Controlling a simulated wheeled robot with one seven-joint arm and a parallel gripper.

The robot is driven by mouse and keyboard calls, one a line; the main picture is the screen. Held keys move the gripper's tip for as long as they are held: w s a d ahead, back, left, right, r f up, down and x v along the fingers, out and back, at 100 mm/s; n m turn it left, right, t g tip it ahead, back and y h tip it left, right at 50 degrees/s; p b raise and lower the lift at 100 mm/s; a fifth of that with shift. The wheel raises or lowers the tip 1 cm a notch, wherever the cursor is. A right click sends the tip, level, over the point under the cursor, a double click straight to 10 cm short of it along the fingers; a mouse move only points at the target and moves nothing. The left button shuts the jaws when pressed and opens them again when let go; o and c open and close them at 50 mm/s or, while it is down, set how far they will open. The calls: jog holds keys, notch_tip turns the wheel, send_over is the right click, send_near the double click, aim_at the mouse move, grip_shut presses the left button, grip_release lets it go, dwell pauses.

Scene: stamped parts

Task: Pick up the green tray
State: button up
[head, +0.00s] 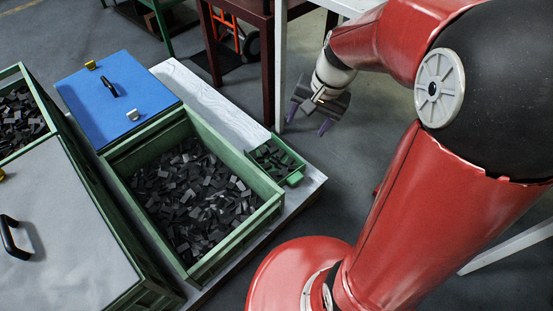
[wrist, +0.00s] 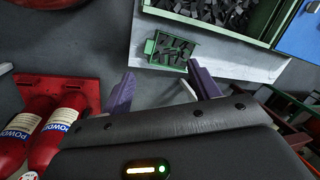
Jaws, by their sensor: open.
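The green tray (head: 299,178) is small and holds dark stamped parts. In the head view it sits on the pale platform beside the right end of a large green crate. It also shows in the wrist view (wrist: 151,60), near the top centre, with a small tab on its left side. My gripper (head: 310,119) is open and empty, in the air to the upper right of the tray in the head view. Its two purple fingers (wrist: 164,88) show apart in the wrist view, with the tray beyond them and not touched.
A large green crate (head: 233,242) full of dark parts stands beside the tray. A blue lid (head: 85,105) and a grey lid (head: 65,245) cover neighbouring crates. Red extinguishers (wrist: 62,130) stand at left in the wrist view.

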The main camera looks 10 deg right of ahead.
jog(key=w+d+f+m+g+b, duration=0.15)
jog(key=w+f, duration=0.25)
jog(key=f, duration=0.4)
jog(key=w+f+m+g+b, duration=0.1)
jog(key=w+f+m, duration=0.15)
jog(key=f, duration=0.55)
jog(key=m+g+y+b, duration=0.1)
jog(key=m+b, duration=0.1)
jog(key=b, duration=0.1)
send_over(295, 177)
jog(key=w+d, duration=0.1)
jog(key=d, duration=0.1)
jog(key=f, duration=1.5)
jog(key=shift+w+a+f, duration=0.1)
jog(key=shift+a+f, duration=0.1)
jog(key=b+x, duration=0.1)
jog(key=x, duration=0.5)
jog(key=shift+c, duration=0.3)
jog(key=c, duration=1.2)
